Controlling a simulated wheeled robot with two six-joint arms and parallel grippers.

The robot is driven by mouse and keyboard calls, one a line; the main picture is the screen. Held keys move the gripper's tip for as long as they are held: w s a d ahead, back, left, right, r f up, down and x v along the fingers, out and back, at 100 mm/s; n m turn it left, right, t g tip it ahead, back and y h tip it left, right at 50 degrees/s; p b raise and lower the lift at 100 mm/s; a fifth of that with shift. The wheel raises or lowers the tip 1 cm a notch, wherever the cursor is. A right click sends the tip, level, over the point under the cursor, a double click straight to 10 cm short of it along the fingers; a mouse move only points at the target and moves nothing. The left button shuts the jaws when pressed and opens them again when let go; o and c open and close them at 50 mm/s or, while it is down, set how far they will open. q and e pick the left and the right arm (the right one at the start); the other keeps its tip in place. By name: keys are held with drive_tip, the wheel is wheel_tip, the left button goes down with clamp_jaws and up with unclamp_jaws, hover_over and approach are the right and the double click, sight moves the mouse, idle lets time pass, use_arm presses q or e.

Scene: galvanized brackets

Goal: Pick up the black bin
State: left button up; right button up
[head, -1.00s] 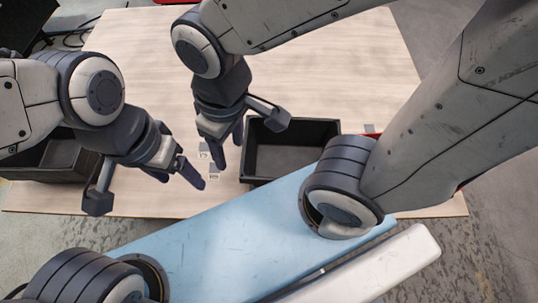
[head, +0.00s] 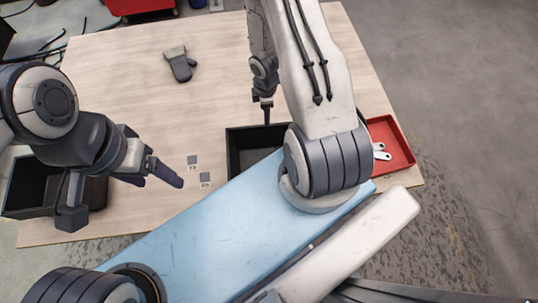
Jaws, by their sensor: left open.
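A black bin (head: 235,150) stands on the wooden table in the middle, partly hidden by my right arm and body. A second black bin (head: 25,200) stands at the table's left edge, partly behind my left gripper. My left gripper (head: 122,200) is open and empty, its fingers apart, between the two bins and in front of the left one's right side. My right gripper (head: 266,112) is seen edge-on at the middle bin's far rim; I cannot tell whether it touches the rim or how its jaws stand.
A red tray (head: 396,130) with metal brackets (head: 381,151) lies to the right of the middle bin. Two small printed markers (head: 205,179) lie between the bins. The table's back left is mostly clear.

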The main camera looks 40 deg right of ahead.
sight(266, 128)
drive_tip(key=shift+f+b, duration=5)
drive_tip(key=shift+f, duration=0.2)
drive_tip(key=shift+r, duration=0.1)
clamp_jaws()
